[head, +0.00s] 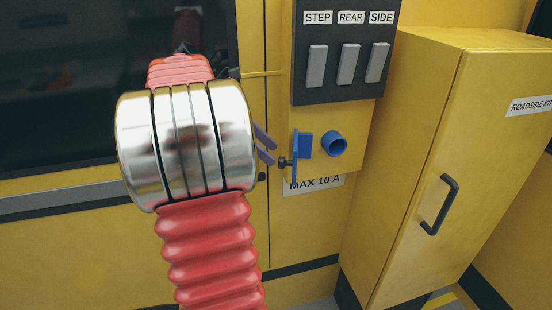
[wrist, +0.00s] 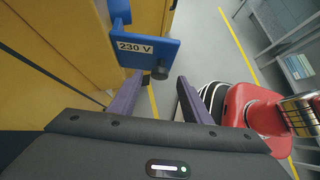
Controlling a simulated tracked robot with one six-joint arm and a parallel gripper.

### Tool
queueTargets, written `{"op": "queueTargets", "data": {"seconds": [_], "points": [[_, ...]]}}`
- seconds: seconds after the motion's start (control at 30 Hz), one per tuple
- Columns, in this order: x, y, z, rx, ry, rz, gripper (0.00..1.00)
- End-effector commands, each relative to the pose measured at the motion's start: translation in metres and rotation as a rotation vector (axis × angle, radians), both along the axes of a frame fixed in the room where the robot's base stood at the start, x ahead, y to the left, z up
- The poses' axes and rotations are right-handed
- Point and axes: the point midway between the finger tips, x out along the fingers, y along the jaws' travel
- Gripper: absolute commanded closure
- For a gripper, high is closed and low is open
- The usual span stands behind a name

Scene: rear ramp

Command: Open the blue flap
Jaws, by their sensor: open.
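The blue flap (head: 295,160) stands out from the yellow wall, nearly edge-on in the head view, swung clear of the round blue socket (head: 334,143) on its right. In the wrist view the flap (wrist: 148,52) shows a "230 V" label, with a dark knob (wrist: 160,73) near its lower edge. My gripper (head: 266,146) is open just left of the flap. In the wrist view its purple fingers (wrist: 160,83) are spread, with the knob between or just beyond their tips; contact cannot be told. The socket is not seen in the wrist view.
A dark panel (head: 342,88) with STEP, REAR and SIDE switches sits above the socket. A "MAX 10 A" label (head: 314,185) is below. A yellow cabinet (head: 405,150) with a black handle (head: 440,205) juts out at right. Grey floor (wrist: 205,50) shows in the wrist view.

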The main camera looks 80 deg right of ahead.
Motion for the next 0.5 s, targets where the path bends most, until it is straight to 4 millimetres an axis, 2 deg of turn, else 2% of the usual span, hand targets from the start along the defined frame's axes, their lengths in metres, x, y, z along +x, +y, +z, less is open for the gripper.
{"op": "queueTargets", "data": {"seconds": [0.2,0.5], "points": [[-0.022,-0.003,-0.021,0.001,0.001,-0.002,0.56],[-0.029,-0.005,-0.029,-0.001,0.000,-0.001,0.56]]}}
